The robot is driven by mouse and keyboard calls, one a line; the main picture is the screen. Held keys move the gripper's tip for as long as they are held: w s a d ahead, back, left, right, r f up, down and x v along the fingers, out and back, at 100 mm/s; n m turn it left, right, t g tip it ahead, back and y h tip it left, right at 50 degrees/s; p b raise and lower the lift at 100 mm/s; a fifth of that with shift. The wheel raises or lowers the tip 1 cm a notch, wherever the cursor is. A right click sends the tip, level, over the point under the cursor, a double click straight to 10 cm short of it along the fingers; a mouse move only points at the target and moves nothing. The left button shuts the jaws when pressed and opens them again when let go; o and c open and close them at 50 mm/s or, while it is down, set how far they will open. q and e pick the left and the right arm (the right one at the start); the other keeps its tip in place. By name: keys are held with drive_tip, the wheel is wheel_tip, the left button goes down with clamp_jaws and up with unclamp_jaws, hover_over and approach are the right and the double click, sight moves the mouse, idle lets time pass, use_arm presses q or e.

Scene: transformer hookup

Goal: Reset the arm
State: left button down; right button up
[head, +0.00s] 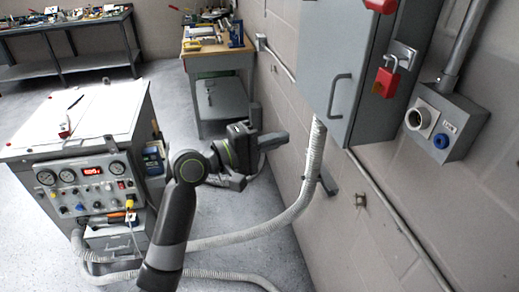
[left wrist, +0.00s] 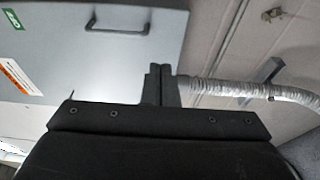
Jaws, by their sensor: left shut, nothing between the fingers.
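My left arm rises from the bottom of the head view, and its left gripper (head: 283,139) points right, toward the wall. In the left wrist view the two fingers of the left gripper (left wrist: 161,70) are together with nothing between them. In that view the fingertips show in front of the grey cabinet door (left wrist: 60,60) and the ribbed hose; whether they touch either cannot be told. My right gripper is not in view.
A grey wall cabinet (head: 345,75) with a red padlock (head: 387,80) hangs at right, beside a socket box (head: 446,122). A ribbed hose (head: 300,205) runs from it to the transformer cart (head: 75,125) at left. A workbench (head: 215,58) stands behind. Grey floor (head: 240,215) shows between.

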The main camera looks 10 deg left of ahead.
use_arm(q)
drive_tip(key=w+a+f+n+y, duration=0.1)
drive_tip(key=w+a+f+y, duration=0.15)
drive_tip(key=a+f, duration=0.6)
drive_tip(key=w+a+f+n+y, duration=0.1)
drive_tip(key=a+f+n+y, duration=0.2)
drive_tip(key=f, duration=1)
drive_tip(key=s+a+f+m+g+y, duration=0.1)
drive_tip(key=s+a+f+y, duration=0.2)
drive_tip(key=f, duration=0.8)
drive_tip(key=s+a+f+m+g+y, duration=0.1)
drive_tip(key=s+a+f+y, duration=0.25)
drive_tip(key=f, duration=0.65)
drive_tip(key=s+a+f+m+g+y, duration=0.1)
drive_tip(key=s+a+f+m+g, duration=0.1)
drive_tip(key=s+f, duration=0.85)
drive_tip(key=s+a+f+m+g+y, duration=0.1)
drive_tip(key=s+a+f+m+g, duration=0.15)
drive_tip(key=s+f, duration=0.8)
drive_tip(key=s+f+m+g, duration=0.2)
drive_tip(key=s+f, duration=0.1)
drive_tip(key=s, duration=0.9)
drive_tip(key=s+f+m+g, duration=0.2)
drive_tip(key=s+f+m, duration=0.1)
drive_tip(key=s, duration=0.9)
drive_tip(key=shift+s+f+y+b, duration=0.3)
drive_tip(key=shift+f+y, duration=0.1)
drive_tip(key=shift+f, duration=0.2)
drive_tip(key=shift+d, duration=0.1)
